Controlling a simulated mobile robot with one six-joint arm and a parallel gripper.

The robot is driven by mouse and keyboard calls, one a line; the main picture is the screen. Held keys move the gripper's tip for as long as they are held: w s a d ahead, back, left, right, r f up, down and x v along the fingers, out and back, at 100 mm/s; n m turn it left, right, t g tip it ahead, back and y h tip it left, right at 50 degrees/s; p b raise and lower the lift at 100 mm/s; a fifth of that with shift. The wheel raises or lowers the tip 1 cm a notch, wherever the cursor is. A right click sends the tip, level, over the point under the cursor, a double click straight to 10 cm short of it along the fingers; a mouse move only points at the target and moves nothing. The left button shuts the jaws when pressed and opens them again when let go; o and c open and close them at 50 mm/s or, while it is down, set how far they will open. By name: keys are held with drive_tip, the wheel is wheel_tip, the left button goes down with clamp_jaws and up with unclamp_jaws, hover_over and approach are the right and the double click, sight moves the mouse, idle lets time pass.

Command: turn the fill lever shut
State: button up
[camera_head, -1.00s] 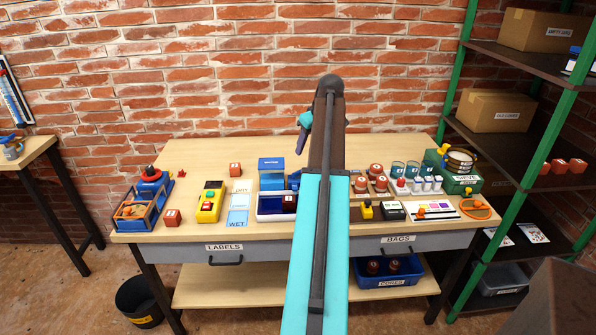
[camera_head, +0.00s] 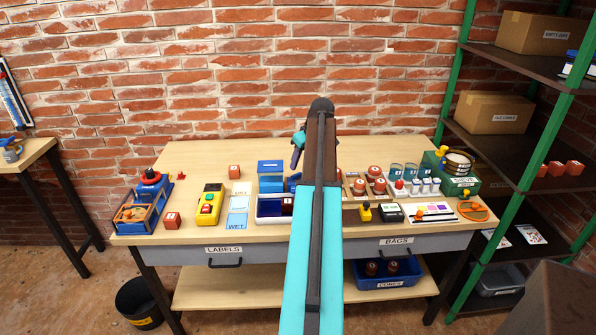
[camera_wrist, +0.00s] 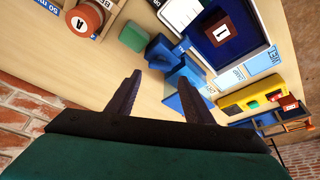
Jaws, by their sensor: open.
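A blue stand with a box-shaped top (camera_head: 271,168) stands behind a white-rimmed tray (camera_head: 268,217) near the middle of the bench. Small blue parts (camera_head: 293,183) sit beside it, partly behind my arm; I cannot tell for sure which is the fill lever. In the wrist view, an angular blue part (camera_wrist: 186,70) lies just beyond my fingertips, beside a darker blue block (camera_wrist: 162,52). My gripper (camera_wrist: 158,85) is open, with nothing seen between its fingers. In the head view it (camera_head: 297,152) hangs above the bench, mostly hidden by my arm.
A yellow button box (camera_head: 209,205) and a blue crate (camera_head: 136,213) stand to the left. Red-capped jars (camera_head: 375,172), beakers (camera_head: 396,171) and a green sieve unit (camera_head: 462,184) crowd the right. The back left of the bench is mostly clear.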

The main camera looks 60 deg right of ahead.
sight(296, 174)
drive_tip(key=shift+p+x, duration=0.5)
drive_tip(key=shift+x, duration=2.9)
drive_tip(key=c, duration=0.8)
drive_tip(key=shift+o, duration=0.2)
drive_tip(key=shift+m, duration=0.4)
drive_tip(key=shift+w+a+m+g+h, duration=0.1)
drive_tip(key=shift+m+g+h, duration=0.45)
drive_tip(key=shift+m, duration=0.85)
drive_tip(key=shift+r+m+g+h, duration=0.15)
drive_tip(key=shift+m+h, duration=0.2)
drive_tip(key=shift+m, duration=0.5)
drive_tip(key=shift+f+m+g+h, duration=0.1)
drive_tip(key=shift+m+h, duration=0.2)
drive_tip(key=shift+m, duration=0.55)
drive_tip(key=o, duration=0.8)
drive_tip(key=shift+c, duration=0.2)
